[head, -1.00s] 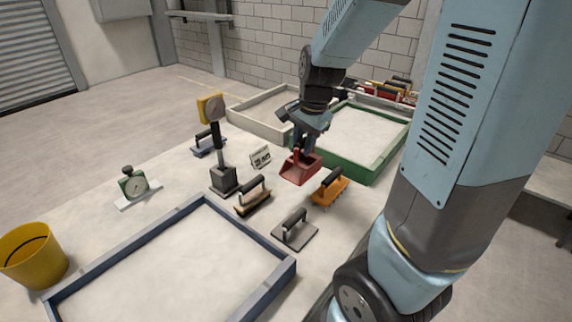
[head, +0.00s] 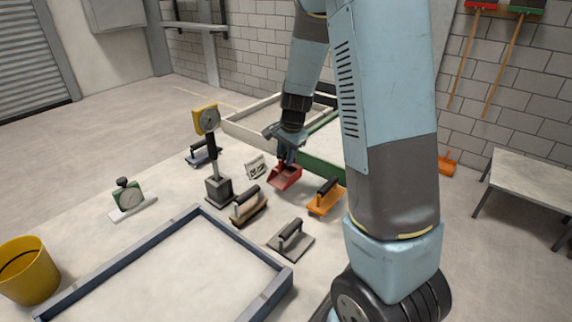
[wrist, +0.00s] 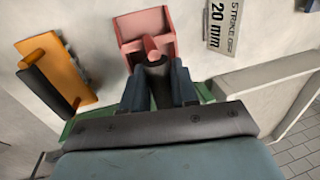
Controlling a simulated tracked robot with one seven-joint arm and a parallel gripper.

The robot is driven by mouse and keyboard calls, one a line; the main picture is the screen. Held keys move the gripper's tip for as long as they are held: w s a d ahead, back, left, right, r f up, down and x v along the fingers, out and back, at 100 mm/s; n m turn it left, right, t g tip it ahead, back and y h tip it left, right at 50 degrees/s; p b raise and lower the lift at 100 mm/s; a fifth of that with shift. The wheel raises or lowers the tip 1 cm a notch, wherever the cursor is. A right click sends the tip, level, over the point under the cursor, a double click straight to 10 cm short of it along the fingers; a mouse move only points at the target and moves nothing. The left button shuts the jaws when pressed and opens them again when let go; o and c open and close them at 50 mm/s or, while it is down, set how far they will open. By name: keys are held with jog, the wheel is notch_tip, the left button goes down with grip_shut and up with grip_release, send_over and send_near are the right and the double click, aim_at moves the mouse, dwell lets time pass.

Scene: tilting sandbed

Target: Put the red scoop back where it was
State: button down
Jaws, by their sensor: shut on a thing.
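The red scoop (head: 285,177) is at the far side of the work surface, in front of the green-framed bed (head: 322,168). My gripper (head: 290,155) is above it, shut on its handle. In the wrist view the scoop (wrist: 146,38) points away from my gripper (wrist: 155,80), with the handle between the fingers. I cannot tell whether the scoop touches the surface or hangs just above it.
An orange toothed tool (head: 326,198) lies right of the scoop. A wooden float (head: 249,206), a grey trowel (head: 291,238), a small sign (head: 256,167) and a yellow-headed gauge stand (head: 213,155) are nearby. A blue-grey frame (head: 190,225) fills the front.

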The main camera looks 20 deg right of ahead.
jog(key=shift+w+f, duration=0.4)
jog(key=shift+f, duration=0.05)
notch_tip(320, 180, down, 3)
jog(key=shift+w+f, duration=0.15)
jog(key=shift+f, duration=0.05)
jog(key=c, duration=0.9)
grip_release()
jog(key=shift+o, duration=0.2)
jog(key=shift+r, duration=0.15)
